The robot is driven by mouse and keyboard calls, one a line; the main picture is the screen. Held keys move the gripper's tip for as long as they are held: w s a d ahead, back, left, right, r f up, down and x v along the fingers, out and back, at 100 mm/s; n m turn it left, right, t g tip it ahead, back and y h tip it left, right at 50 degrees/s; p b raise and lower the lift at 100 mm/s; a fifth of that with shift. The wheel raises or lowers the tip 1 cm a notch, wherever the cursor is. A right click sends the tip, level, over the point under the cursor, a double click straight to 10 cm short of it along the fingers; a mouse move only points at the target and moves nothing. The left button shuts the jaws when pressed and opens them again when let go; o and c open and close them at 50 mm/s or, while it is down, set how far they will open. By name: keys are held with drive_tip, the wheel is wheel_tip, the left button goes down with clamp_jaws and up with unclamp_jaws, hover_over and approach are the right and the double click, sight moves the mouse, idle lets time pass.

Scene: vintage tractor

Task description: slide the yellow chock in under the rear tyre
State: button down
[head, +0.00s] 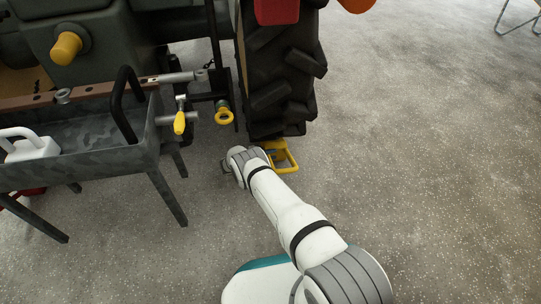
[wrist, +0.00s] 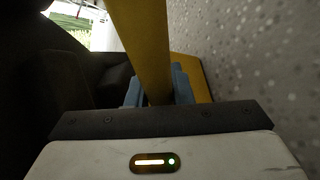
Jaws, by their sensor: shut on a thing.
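The yellow chock (head: 281,156) is on the floor at the foot of the rear tyre (head: 281,75), on the tyre's near side. In the head view it looks very close to the tread; I cannot tell whether it touches. My gripper is shut on the chock's yellow bar (wrist: 140,45), which stands between the two blue-grey fingers (wrist: 153,88) in the wrist view. In the head view my own arm hides the fingers and part of the chock. The dark tyre (wrist: 95,80) fills the left of the wrist view.
A grey metal trough on legs (head: 95,140) stands left of my arm, holding a white handled object (head: 30,148). Tractor linkage with a yellow ring (head: 224,116) hangs left of the tyre. The speckled floor (head: 430,150) on the right is clear.

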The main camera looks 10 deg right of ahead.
drive_tip(key=c, duration=1.2)
unclamp_jaws()
drive_tip(key=shift+f, duration=0.1)
drive_tip(key=shift+s+f, duration=0.1)
drive_tip(key=shift+f, duration=0.05)
drive_tip(key=p+v, duration=0.2)
drive_tip(key=v, duration=0.6)
